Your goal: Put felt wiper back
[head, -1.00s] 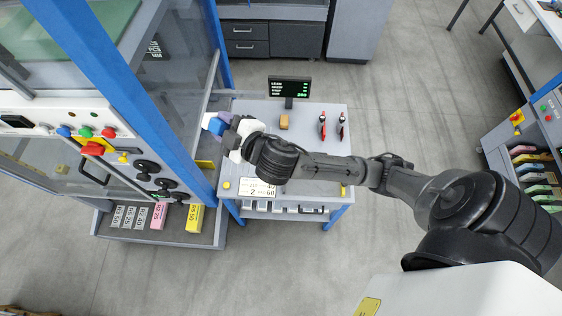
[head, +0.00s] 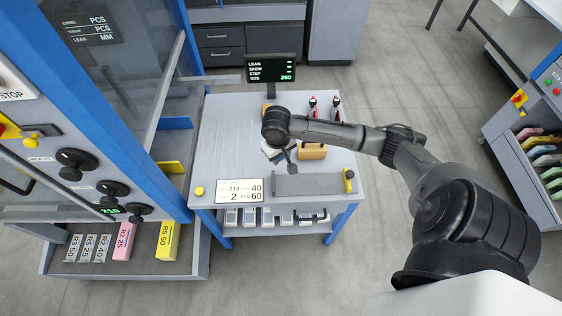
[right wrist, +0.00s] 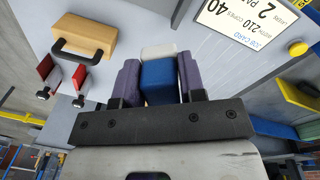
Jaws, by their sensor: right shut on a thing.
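The felt wiper (right wrist: 157,82), a blue block with a pale end, sits between the purple pads of my right gripper (right wrist: 157,75) in the right wrist view. The gripper is shut on it, over the grey top of the small work table (head: 225,125). In the head view my right gripper (head: 277,152) is over the table's middle, partly hidden by my wrist; I cannot make out the wiper there. Whether the wiper touches the table is unclear. My left gripper is not in view.
A wooden block with a black handle (head: 313,151) stands right of the gripper; red-and-black tools (head: 335,107) stand behind. A small display (head: 270,69) stands at the back. The table's left side is clear.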

